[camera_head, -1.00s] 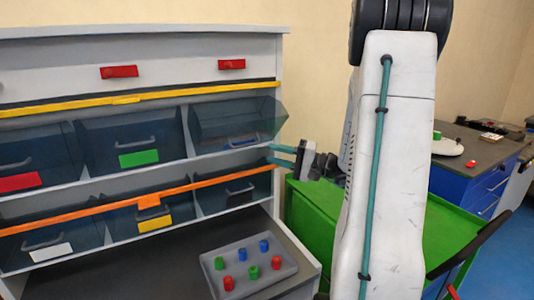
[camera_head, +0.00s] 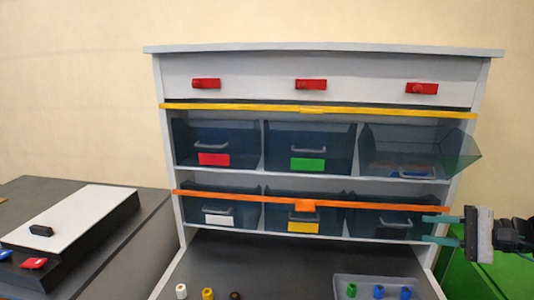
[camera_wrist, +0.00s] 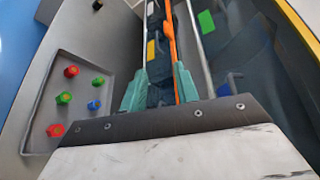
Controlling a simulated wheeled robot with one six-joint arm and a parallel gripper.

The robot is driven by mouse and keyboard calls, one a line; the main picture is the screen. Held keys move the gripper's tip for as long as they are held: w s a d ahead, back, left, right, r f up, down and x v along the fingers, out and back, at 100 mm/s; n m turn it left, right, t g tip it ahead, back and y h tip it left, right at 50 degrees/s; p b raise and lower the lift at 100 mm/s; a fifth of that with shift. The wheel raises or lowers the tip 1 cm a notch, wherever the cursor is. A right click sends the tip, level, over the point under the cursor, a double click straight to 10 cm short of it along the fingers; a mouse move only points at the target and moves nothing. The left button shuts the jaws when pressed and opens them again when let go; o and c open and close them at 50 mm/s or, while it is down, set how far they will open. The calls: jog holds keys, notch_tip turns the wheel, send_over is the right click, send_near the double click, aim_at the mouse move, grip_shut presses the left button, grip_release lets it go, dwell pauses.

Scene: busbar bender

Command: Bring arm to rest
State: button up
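My gripper (camera_head: 430,229) is at the right of the head view, level with the lower bin row. Its two teal fingers point left, apart, in front of or beside the lower right bin (camera_head: 378,221); the exact distance is unclear. The wrist view shows the same gripper (camera_wrist: 160,82) with a wide gap between the fingers and nothing held. Most of my arm is outside the head view.
A shelf unit (camera_head: 330,62) holds two rows of dark bins; the upper right bin (camera_head: 405,150) is tilted open. A grey tray (camera_head: 345,292) with coloured pieces lies below. A green cabinet (camera_head: 462,278) stands close to my gripper. Another table (camera_head: 150,195) is at left.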

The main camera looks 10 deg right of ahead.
jog(key=s+a+r+n+g+h, duration=0.2)
jog(key=s+a+n+g+h, duration=0.2)
jog(key=s+a, duration=0.4)
jog(key=s+a+r+n+g+h, duration=0.3)
jog(key=s+a+n+g+h, duration=0.1)
jog(key=s+a+n+h, duration=0.3)
jog(key=s+a, duration=0.2)
jog(key=a, duration=0.1)
jog(key=shift+a+r+n+h, duration=0.2)
jog(key=shift+n+h, duration=0.1)
jog(key=shift+n, duration=0.1)
